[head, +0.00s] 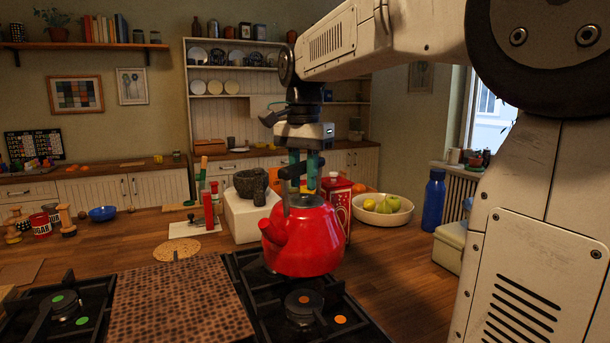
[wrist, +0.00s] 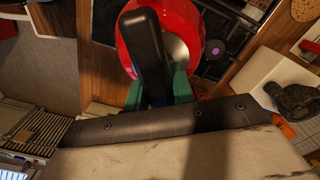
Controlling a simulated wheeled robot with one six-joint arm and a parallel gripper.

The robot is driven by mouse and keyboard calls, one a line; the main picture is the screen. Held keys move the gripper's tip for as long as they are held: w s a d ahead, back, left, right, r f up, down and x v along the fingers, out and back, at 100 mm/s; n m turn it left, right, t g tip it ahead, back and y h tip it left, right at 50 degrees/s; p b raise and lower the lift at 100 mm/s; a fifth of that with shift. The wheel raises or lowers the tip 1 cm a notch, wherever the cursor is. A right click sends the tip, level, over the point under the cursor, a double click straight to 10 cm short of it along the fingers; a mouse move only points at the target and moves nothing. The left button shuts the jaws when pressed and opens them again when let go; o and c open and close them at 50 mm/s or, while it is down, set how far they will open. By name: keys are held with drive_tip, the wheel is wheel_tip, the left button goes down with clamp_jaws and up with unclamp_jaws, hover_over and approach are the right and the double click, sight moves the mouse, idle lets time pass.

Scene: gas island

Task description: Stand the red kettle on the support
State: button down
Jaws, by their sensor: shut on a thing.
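The red kettle (head: 305,242) hangs upright from my gripper (head: 304,182), its spout toward the left. The teal fingers are shut on its dark handle, which also shows in the wrist view between the fingers (wrist: 158,92). The wrist view shows part of the kettle's red body (wrist: 189,14) and its metal lid. The kettle is in front of the rear of the right black pan support (head: 345,303) in the head view. Its base hides part of that support, and I cannot tell the gap beneath it. An orange-marked burner (head: 304,300) shows in front of the kettle.
A brown dotted board (head: 178,300) covers the hob's middle. A left burner (head: 64,303) has a green mark. Behind the kettle stand a white block (head: 243,215) with a mortar, a red tin (head: 337,196) and a fruit bowl (head: 383,214). A blue bottle (head: 434,200) stands right.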

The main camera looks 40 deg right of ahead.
drive_tip(key=shift+f, duration=4.9)
drive_tip(key=c, duration=1.1)
unclamp_jaws()
drive_tip(key=shift+f, duration=0.1)
